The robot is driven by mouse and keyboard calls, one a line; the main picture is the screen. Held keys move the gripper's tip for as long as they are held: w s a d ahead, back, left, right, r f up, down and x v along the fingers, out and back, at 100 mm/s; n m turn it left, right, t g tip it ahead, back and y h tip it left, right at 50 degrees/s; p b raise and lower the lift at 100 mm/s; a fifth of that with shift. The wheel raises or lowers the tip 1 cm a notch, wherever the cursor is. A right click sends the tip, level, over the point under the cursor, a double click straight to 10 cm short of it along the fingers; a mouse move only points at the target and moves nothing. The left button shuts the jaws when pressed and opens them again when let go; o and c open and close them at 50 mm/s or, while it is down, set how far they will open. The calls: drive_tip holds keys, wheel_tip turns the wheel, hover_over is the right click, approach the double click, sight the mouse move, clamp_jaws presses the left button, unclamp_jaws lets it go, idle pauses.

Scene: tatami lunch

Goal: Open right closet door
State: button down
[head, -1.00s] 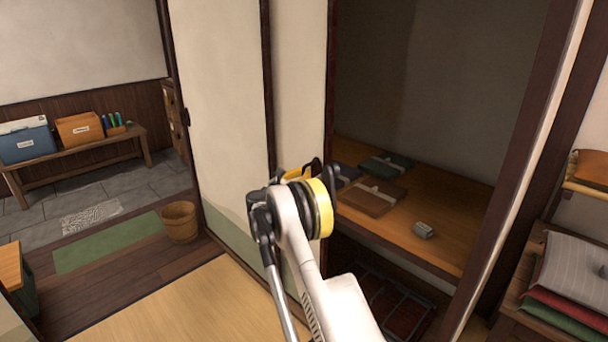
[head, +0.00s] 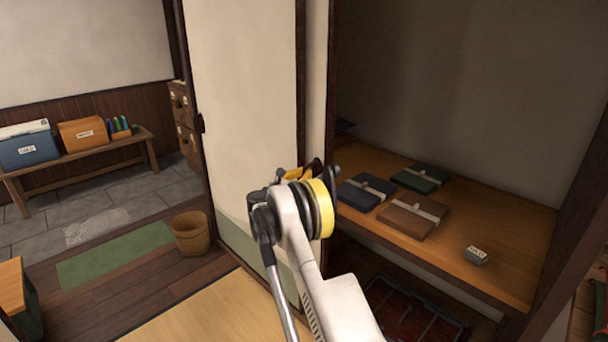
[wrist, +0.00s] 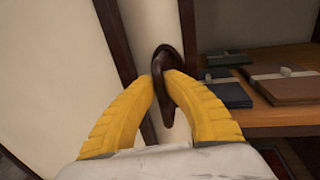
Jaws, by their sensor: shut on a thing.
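The right closet door (head: 316,85) is a cream panel with dark edges. Only a narrow strip of it shows beside the left door panel (head: 245,90), which overlaps it. To its right the closet stands wide open. In the wrist view a dark brown oval handle (wrist: 163,60) sits on the cream door strip (wrist: 150,30). My gripper (wrist: 164,85) is shut on this handle, with one yellow finger on each side. In the head view my gripper (head: 307,173) is at the door strip, and my wrist partly hides it and the handle.
The closet shelf (head: 500,235) holds blue, green and brown folded bundles and a small grey labelled object (head: 476,256). A dark grated thing (head: 415,312) lies below. A wooden bucket (head: 190,233) stands left of the doors. A bench (head: 85,148) with boxes is farther left.

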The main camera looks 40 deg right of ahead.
drive_tip(key=c, duration=1.5)
unclamp_jaws()
drive_tip(key=shift+o, duration=0.2)
drive_tip(key=v, duration=1.2)
drive_tip(key=shift+w, duration=0.1)
